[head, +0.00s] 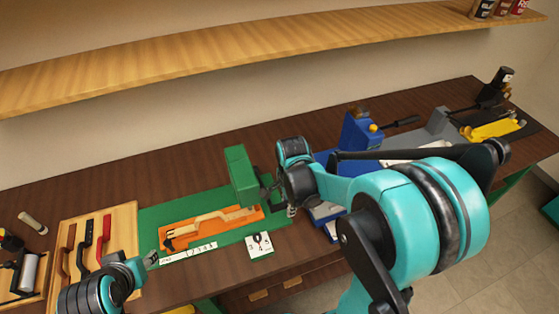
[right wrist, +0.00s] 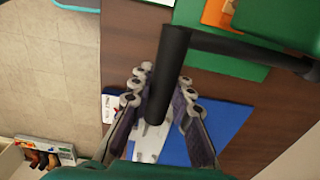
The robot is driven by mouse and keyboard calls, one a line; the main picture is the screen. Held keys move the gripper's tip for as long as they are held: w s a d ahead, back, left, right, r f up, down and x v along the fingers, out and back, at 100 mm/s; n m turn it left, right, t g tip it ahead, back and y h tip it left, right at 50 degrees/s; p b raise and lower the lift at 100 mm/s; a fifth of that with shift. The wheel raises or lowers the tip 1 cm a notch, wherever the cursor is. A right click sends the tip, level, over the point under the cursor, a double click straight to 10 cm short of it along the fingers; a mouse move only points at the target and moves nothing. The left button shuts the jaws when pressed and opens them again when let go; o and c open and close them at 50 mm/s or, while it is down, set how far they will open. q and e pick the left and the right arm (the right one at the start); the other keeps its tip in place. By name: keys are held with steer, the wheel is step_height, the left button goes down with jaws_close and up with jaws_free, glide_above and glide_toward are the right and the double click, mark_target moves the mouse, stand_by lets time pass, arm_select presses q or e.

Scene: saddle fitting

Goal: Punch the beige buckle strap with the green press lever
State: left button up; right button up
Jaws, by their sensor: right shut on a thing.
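The green press (head: 241,175) stands on a green mat (head: 160,218) in the head view. Under it lies an orange bed (head: 180,241) with the beige strap (head: 205,222) along it; the strap's right end is close to the press. My right gripper (right wrist: 163,82) is shut on the black handle (right wrist: 172,50) of the press lever, with a finger on each side. In the head view this gripper is beside the press, partly hidden by my own arm. My left gripper (head: 150,259) is left of the orange bed, apart from it, and its finger opening is unclear.
A wooden board (head: 90,217) with brown, black and red straps lies at the left. A blue machine (head: 358,135) stands behind my right arm. A wall shelf (head: 230,58) runs above the bench.

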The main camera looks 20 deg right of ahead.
steer(key=shift+w+r+p, duration=0.2)
steer(key=shift+r+p, duration=0.65)
steer(key=shift+r, duration=0.25)
steer(key=shift+w+r+p, duration=0.15)
steer(key=shift+r+p, duration=0.65)
steer(key=shift+r, duration=0.3)
steer(key=w+r+p, duration=0.4)
steer(key=r, duration=0.3)
steer(key=shift+w, duration=0.15)
steer(key=shift+o, duration=0.3)
steer(key=shift+w+d+r+p, duration=0.2)
steer(key=shift+w+r+p, duration=0.45)
steer(key=shift+w+r, duration=0.35)
steer(key=shift+o, duration=0.4)
steer(key=shift+w+f, duration=0.1)
steer(key=shift+w, duration=0.05)
steer(key=shift+o, duration=0.3)
steer(key=o, duration=0.6)
steer(key=shift+o, duration=0.5)
steer(key=shift+w+f, duration=0.15)
steer(key=shift+w, duration=0.1)
